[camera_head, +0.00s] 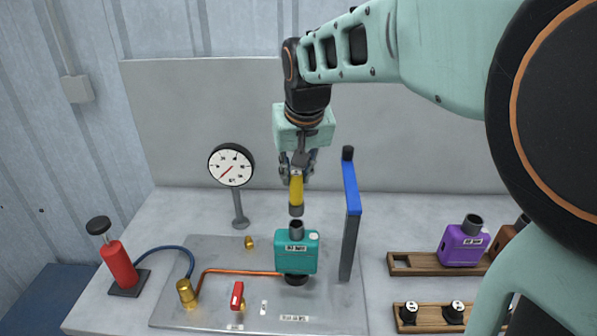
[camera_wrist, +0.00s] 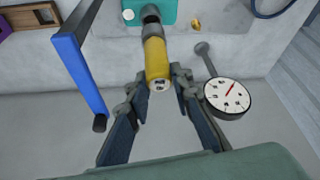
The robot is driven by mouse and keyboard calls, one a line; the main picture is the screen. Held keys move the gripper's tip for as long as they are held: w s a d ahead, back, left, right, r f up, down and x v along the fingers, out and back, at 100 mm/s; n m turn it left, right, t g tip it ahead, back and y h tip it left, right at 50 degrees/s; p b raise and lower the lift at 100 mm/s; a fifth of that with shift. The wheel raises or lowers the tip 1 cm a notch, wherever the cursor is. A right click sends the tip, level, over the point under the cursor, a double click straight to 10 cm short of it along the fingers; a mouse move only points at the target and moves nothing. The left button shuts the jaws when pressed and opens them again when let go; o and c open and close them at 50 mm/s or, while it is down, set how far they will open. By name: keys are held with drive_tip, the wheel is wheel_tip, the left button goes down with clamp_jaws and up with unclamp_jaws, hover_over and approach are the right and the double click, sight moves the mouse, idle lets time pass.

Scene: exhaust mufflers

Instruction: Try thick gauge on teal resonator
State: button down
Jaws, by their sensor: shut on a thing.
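The teal resonator (camera_head: 296,255) stands upright on the metal plate, its short grey neck (camera_head: 297,230) pointing up. My gripper (camera_head: 297,168) is shut on the yellow gauge (camera_head: 296,188), which hangs upright with its grey tip down. In the head view the tip is just above the neck and roughly in line with it, with a small gap. In the wrist view the gauge (camera_wrist: 157,60) sits between the fingertips of my gripper (camera_wrist: 160,82) and points at the teal resonator (camera_wrist: 168,12). Its grey end overlaps the neck there, so I cannot judge the gap.
A blue-topped post (camera_head: 350,200) stands close right of my gripper. A dial gauge (camera_head: 231,165) stands to the left, with a red pump (camera_head: 118,265) beyond. A purple resonator (camera_head: 463,245) sits on a wooden rack (camera_head: 405,263) at right; another wooden rack (camera_head: 432,312) is in front.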

drive_tip(key=shift+r+p, duration=1.2)
drive_tip(key=shift+r, duration=0.6)
